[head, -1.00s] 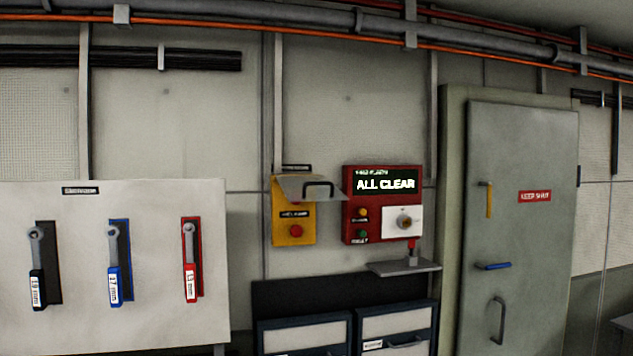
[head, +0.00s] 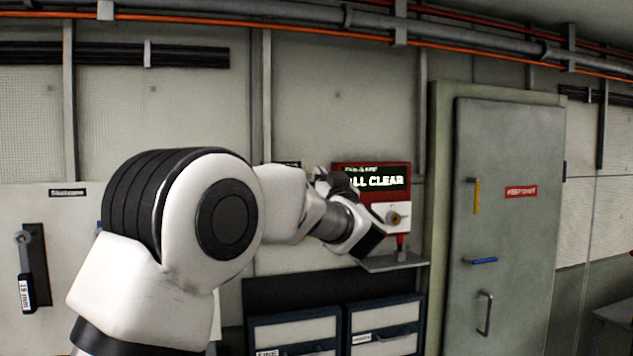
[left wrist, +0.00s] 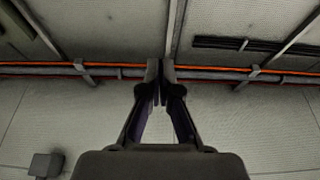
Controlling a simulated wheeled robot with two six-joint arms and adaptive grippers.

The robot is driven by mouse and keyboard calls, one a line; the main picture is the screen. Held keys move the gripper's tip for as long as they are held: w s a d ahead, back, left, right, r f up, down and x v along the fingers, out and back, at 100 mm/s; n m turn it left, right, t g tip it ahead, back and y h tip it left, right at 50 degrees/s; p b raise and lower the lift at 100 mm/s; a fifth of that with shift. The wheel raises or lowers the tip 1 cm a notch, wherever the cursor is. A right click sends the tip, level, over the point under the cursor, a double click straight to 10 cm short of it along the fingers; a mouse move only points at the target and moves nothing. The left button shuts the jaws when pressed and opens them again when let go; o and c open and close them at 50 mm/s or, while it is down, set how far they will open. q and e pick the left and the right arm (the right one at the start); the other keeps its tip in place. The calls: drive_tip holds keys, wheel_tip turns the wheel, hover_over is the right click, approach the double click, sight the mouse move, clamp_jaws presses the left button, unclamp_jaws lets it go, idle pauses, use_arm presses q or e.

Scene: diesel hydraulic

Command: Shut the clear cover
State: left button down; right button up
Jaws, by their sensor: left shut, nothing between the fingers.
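My left arm reaches across the head view in front of the yellow box with the red button. The arm hides this box and its lifted cover, which stood out from the box's top with a dark handle in the earlier view. My left gripper (head: 336,182) is a small dark shape near the left edge of the red panel (head: 372,167). In the left wrist view the gripper's fingers (left wrist: 160,82) are together with nothing between them, pointing toward the wall and overhead pipes. Neither the cover nor contact with it can be seen now. My right gripper is out of view.
The red panel's lit sign reads partly "ALL CLEAR", its left side covered by my arm. A small grey shelf (head: 394,262) juts out below it. Dark-framed drawers (head: 383,343) stand underneath. A grey-green door (head: 508,225) is to the right.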

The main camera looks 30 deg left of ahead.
use_arm(q)
drive_tip(key=p+x, duration=0.5)
drive_tip(key=x, duration=0.4)
wheel_tip(320, 180, down, 5)
drive_tip(key=shift+r, duration=0.2)
